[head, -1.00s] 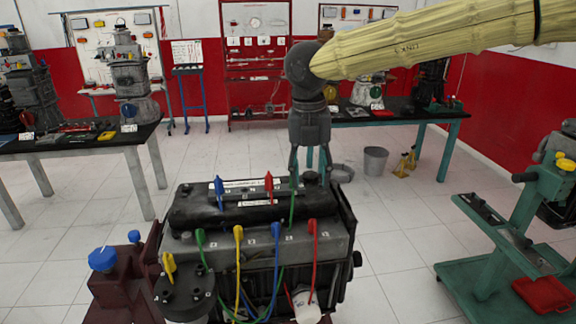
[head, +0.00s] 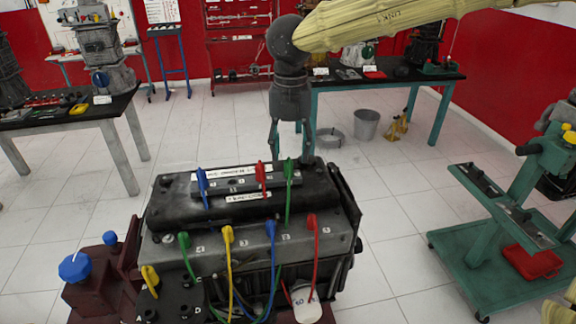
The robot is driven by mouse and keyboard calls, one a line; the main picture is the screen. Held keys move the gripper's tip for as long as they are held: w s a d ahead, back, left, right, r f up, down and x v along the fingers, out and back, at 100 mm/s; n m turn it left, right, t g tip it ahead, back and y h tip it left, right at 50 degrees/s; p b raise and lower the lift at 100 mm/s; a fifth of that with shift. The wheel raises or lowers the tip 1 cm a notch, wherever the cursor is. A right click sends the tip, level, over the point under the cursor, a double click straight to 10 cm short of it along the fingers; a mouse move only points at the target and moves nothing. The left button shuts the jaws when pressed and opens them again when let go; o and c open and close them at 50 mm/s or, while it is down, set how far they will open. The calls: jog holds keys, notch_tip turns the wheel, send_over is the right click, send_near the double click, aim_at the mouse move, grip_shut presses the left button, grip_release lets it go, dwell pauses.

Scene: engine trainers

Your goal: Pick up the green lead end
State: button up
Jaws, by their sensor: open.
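An engine block with a black cover (head: 330,185) carries several coloured lead ends. One green lead end (head: 288,167) stands upright at the right of the cover's top, with its green cable running down the front. A second green lead end (head: 183,240) sits on the grey front ledge at the left. My gripper (head: 291,157) points down over the right of the cover, fingers apart. The upright green end shows between the two fingertips in the picture. I cannot tell how far in depth it is from them, and no contact is visible.
A blue end (head: 202,175) and a red end (head: 261,173) stand left of the upright green one. Yellow (head: 228,235), blue (head: 271,229) and red (head: 312,222) ends line the front ledge. A green stand (head: 505,215) is at the right; floor lies between.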

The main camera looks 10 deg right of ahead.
aim_at(289, 161)
jog(key=shift+w+f, duration=0.15)
jog(key=shift+f, duration=0.15)
jog(key=shift+s+f+p, duration=0.2)
jog(key=shift+p, duration=0.25)
jog(key=f, duration=0.2)
jog(key=f+p, duration=0.1)
jog(key=f, duration=0.1)
jog(key=shift+w+a, duration=0.1)
jog(key=shift+a, duration=0.1)
jog(key=shift+s, duration=0.25)
jog(key=shift+w, duration=0.1)
jog(key=c, duration=1)
